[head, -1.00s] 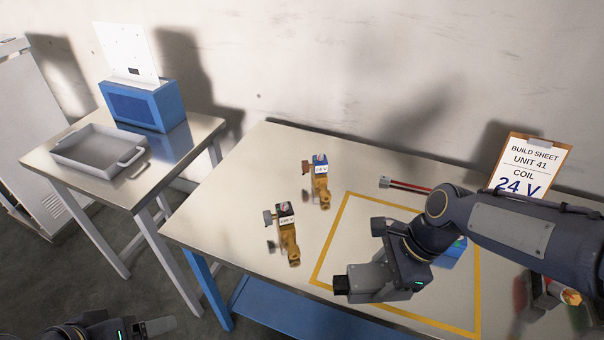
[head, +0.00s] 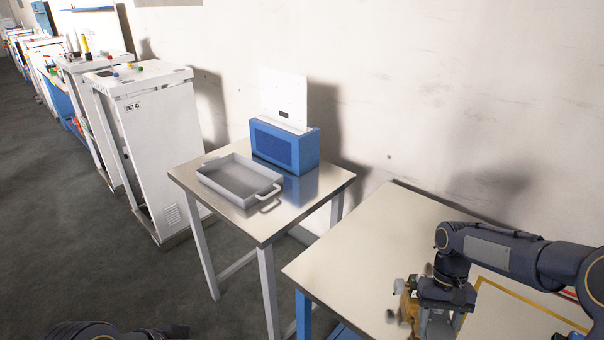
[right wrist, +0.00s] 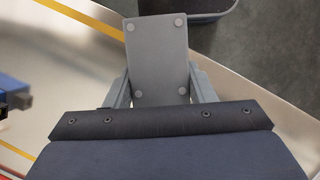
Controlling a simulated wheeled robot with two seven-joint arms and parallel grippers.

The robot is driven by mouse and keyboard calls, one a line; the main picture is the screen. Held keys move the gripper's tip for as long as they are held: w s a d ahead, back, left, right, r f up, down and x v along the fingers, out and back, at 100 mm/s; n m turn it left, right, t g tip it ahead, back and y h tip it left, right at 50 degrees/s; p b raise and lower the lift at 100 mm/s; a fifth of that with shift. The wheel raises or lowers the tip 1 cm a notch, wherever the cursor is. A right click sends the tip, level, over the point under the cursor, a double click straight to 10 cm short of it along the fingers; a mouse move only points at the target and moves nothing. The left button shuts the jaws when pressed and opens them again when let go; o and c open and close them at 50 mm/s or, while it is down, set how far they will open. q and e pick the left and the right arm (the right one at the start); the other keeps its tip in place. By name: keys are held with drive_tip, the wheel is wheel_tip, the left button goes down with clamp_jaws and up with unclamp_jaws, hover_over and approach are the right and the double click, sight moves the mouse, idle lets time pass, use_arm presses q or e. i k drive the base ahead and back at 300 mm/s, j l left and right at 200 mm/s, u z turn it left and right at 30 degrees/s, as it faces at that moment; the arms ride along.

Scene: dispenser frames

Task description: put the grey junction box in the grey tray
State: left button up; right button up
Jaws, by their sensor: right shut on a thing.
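The grey junction box (right wrist: 157,60) is a flat grey block with round spots at its corners, held between the two fingers of my right gripper (right wrist: 158,88) in the right wrist view. In the head view my right gripper (head: 440,318) is low over the left part of the near bench, and the box under it is mostly hidden. The grey tray (head: 238,180), with raised walls and a handle at each end, stands empty on the small metal table at the left. Only a dark part of my left arm shows at the bottom edge; its fingers are out of frame.
A blue dispenser (head: 285,147) with a white upright plate stands behind the tray on the small table (head: 262,227). A gap separates this table from the bench (head: 375,235). A brass valve (head: 408,303) is close beside my right gripper. White cabinets (head: 150,150) stand farther left.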

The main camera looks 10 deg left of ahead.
sight(248, 176)
drive_tip(key=i+j+z, duration=0.2)
drive_tip(key=j, duration=1.45)
drive_tip(key=j+z, duration=0.25)
drive_tip(key=j, duration=1.45)
drive_tip(key=i, duration=0.05)
